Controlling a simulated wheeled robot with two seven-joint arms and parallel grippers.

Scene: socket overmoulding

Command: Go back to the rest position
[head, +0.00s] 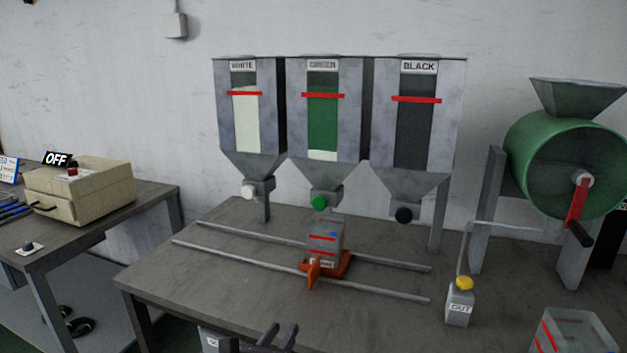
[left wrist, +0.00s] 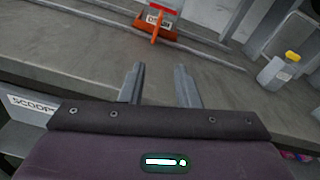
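My left gripper (head: 280,336) shows at the bottom edge of the head view, in front of the table's near edge. In the left wrist view its two fingers (left wrist: 160,85) are apart with nothing between them. My right gripper is in neither view. A clear container with red lines (head: 325,238) sits in an orange carriage (head: 340,266) on two rails, below the green hopper (head: 323,120). The carriage also shows in the left wrist view (left wrist: 168,31), beyond the fingertips and apart from them.
White (head: 246,130) and black (head: 416,130) hoppers flank the green one. A bottle with a yellow cap (head: 459,305), a green drum with a crank (head: 540,165) and a clear box (head: 575,333) are at the right. A beige unit with an OFF sign (head: 85,192) stands on the left table.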

